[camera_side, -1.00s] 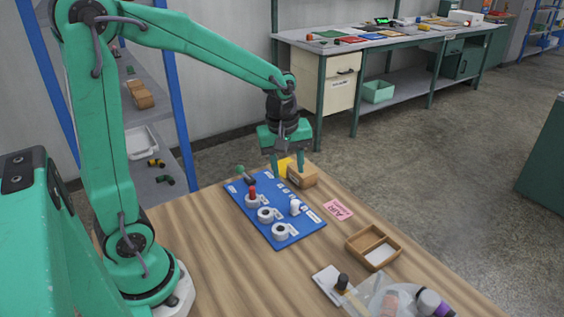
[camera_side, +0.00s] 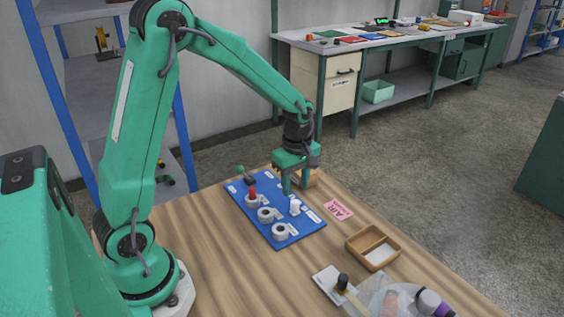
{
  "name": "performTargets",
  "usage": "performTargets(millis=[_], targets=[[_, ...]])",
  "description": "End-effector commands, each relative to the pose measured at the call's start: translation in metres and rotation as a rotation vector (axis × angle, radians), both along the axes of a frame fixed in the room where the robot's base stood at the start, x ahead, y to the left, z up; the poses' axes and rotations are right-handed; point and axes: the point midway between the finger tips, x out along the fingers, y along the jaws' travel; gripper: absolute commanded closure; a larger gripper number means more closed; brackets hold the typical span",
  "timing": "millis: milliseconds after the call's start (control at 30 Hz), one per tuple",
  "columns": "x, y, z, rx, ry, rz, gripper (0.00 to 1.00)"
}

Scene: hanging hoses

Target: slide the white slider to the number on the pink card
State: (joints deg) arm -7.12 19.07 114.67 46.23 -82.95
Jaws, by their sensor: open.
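A white slider (camera_side: 294,206) stands on the right part of a blue board (camera_side: 268,227) on the wooden table. A pink card (camera_side: 338,210) lies flat on the table just right of the board; its print is too small to read surely. My gripper (camera_side: 295,190) points down with its fingers apart, just above and behind the white slider. I cannot tell whether the fingers are around the slider or behind it. The slider's scale marks are too small to read.
The board also bears a red knob (camera_side: 252,192), white round dials (camera_side: 281,231) and a green-tipped lever (camera_side: 242,171). A wooden box (camera_side: 313,178) is partly hidden behind my gripper. A wooden tray (camera_side: 373,248) and a clear bag with bottles (camera_side: 404,298) lie at the front right.

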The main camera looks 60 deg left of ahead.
Motion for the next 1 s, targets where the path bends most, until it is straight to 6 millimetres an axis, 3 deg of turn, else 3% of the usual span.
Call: performTargets(millis=[500, 933, 1000], targets=[[-0.001, 0.0, -0.058, 0.0, 0.002, -0.001, 0.58], [0.0, 0.0, -0.065, 0.0, 0.001, -0.001, 0.58], [0.0, 0.0, -0.065, 0.0, 0.001, -0.001, 0.7]])
